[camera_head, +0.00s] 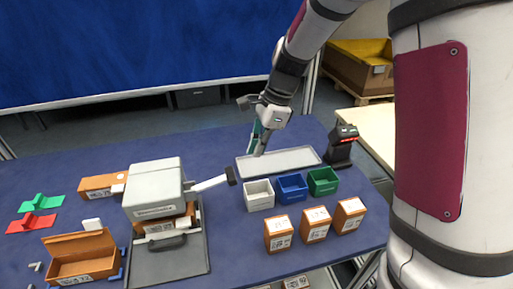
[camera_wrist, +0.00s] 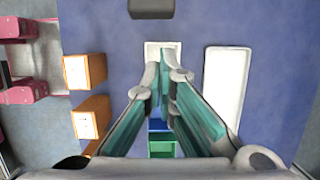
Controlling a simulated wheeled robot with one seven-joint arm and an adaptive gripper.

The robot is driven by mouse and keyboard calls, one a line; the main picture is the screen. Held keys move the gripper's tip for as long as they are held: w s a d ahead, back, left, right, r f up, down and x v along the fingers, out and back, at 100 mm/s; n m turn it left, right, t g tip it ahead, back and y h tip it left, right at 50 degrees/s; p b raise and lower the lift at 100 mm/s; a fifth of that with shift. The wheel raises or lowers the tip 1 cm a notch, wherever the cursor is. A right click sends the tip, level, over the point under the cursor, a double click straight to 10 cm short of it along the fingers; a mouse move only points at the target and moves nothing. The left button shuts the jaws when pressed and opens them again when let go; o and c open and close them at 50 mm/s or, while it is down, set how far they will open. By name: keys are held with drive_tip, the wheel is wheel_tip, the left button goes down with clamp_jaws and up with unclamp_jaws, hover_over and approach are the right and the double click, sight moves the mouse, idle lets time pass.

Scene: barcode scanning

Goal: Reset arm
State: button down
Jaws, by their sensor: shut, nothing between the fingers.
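My gripper (camera_head: 261,139) is at the end of my arm, pointing down above the left end of a flat light-grey tray (camera_head: 301,157) on the blue table. In the wrist view my gripper (camera_wrist: 161,82) shows its teal-lined fingers closed together at the tips, with nothing between them. Below the fingers in that view are the white bin (camera_wrist: 157,47), the blue bin (camera_wrist: 157,125) and the green bin (camera_wrist: 162,149), partly hidden by the fingers. The tray (camera_wrist: 225,95) lies to the right of the fingers there.
The white (camera_head: 258,204), blue (camera_head: 292,195) and green (camera_head: 323,188) bins stand in front of the tray. A black scanner (camera_head: 342,145) stands at right. Three orange boxes (camera_head: 316,234) stand nearer. A grey machine with a lever (camera_head: 155,190) and an open orange box (camera_head: 82,266) are at left.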

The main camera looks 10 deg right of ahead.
drive_tip(key=s+d+r+n+t+h, duration=0.1)
drive_tip(key=s+d+r+n+t, duration=0.15)
drive_tip(key=s+r+n, duration=0.8)
drive_tip(key=s+d+r+n+t+h, duration=0.1)
drive_tip(key=s+r+n, duration=0.1)
drive_tip(key=s, duration=0.5)
drive_tip(key=s+d+r+n+t+h, duration=0.1)
drive_tip(key=s+r+n, duration=0.1)
drive_tip(key=s+n, duration=0.3)
drive_tip(key=shift+s+d+r+t, duration=0.25)
drive_tip(key=shift+s+r+t, duration=0.1)
drive_tip(key=shift+s, duration=0.6)
drive_tip(key=c, duration=2.4)
unclamp_jaws()
drive_tip(key=shift+n, duration=0.25)
